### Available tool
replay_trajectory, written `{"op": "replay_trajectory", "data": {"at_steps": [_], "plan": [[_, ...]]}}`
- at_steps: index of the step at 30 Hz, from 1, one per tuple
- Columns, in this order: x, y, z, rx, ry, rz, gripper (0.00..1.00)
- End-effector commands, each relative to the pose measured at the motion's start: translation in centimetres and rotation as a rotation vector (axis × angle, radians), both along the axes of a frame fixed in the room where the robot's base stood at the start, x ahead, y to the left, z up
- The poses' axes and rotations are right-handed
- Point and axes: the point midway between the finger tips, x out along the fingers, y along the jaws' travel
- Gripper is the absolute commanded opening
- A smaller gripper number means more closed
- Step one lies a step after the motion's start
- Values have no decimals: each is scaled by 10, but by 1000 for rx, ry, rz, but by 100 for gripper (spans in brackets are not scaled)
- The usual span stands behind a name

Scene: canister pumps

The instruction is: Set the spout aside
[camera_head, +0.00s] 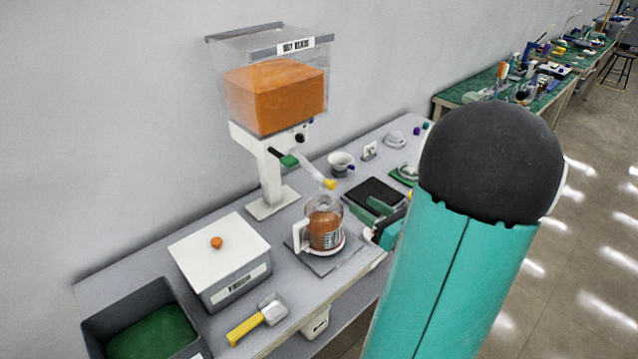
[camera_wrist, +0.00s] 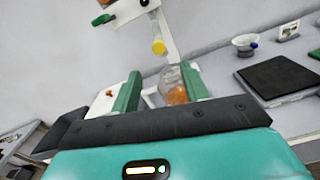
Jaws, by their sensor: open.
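The spout (camera_head: 312,170) is a pale tube with a yellow tip, sloping down from the white stand of a hopper dispenser holding orange contents. In the wrist view its yellow tip (camera_wrist: 158,47) hangs above and between my fingers. My gripper (camera_head: 364,208) is open and empty, to the right of the spout and beside the jug. Its two green fingers also show in the wrist view (camera_wrist: 162,86), spread apart. A clear jug (camera_head: 323,228) with orange contents stands below the spout tip and shows partly between the fingers in the wrist view.
The jug stands on a grey plate (camera_head: 312,264). A white-lidded box (camera_head: 205,258), a yellow-handled scoop (camera_head: 258,318) and a dark bin (camera_head: 100,322) are at left. A white cup (camera_head: 341,163) and a black pad (camera_wrist: 262,76) are at right. My arm hides part of the bench.

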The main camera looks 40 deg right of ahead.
Motion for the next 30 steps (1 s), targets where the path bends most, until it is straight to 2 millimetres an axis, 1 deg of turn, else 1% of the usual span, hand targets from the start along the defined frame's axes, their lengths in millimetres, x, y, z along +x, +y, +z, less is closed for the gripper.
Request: {"op": "replay_trajectory", "data": {"at_steps": [5,15,18,21,24,30], "plan": [[27,0,0,-1,0,7,45],[96,3,1,-4,0,10,45],[113,4,1,-3,0,9,45],[126,6,1,-3,1,10,45],[133,6,1,-3,0,9,45],[135,7,1,-3,1,8,45]]}}
